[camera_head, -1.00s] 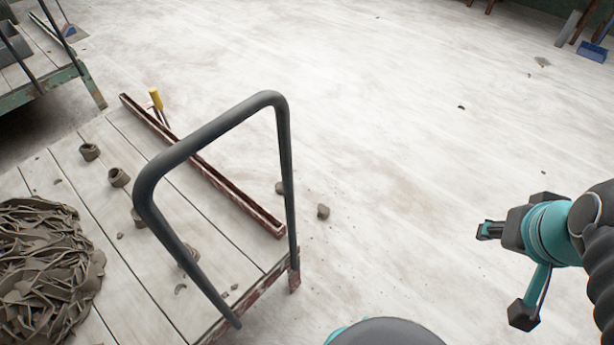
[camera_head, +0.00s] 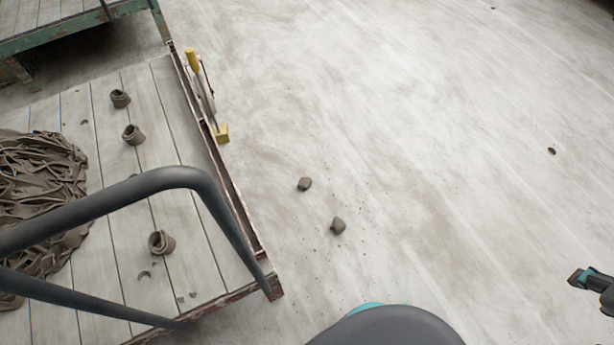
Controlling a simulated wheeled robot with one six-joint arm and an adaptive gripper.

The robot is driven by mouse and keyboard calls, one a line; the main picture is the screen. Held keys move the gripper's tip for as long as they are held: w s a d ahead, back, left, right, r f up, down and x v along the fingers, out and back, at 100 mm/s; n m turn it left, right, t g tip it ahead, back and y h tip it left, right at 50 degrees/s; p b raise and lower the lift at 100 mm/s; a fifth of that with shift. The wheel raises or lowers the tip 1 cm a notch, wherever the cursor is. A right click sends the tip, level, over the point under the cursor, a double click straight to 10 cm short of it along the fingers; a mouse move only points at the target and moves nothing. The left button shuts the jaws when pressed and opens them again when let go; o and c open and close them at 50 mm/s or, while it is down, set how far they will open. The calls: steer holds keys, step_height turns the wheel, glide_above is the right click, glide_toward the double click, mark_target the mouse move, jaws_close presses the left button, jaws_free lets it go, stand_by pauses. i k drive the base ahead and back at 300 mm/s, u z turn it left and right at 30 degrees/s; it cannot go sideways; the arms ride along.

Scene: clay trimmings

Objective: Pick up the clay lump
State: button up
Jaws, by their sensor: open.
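Two small grey-brown clay lumps lie on the pale floor to the right of the cart. One clay lump (camera_head: 338,225) is nearer to me, and the other clay lump (camera_head: 305,184) is a little farther back and to the left. The frames do not show which one the task means. My gripper (camera_head: 577,278) shows at the right edge, raised and well to the right of both lumps. It is open and empty. Most of my arm is out of the picture.
A plank-topped cart (camera_head: 122,291) with a dark bent handle (camera_head: 170,178) stands at left, bearing a heap of clay trimmings (camera_head: 40,185) and several clay curls. A yellow-handled tool (camera_head: 193,62) is at its far edge. A green bench (camera_head: 80,24) stands behind. The floor right of the lumps is mostly clear.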

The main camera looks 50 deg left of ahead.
mark_target(304, 183)
steer(key=u, duration=0.7)
steer(key=i, duration=0.85)
steer(key=u, duration=0.8)
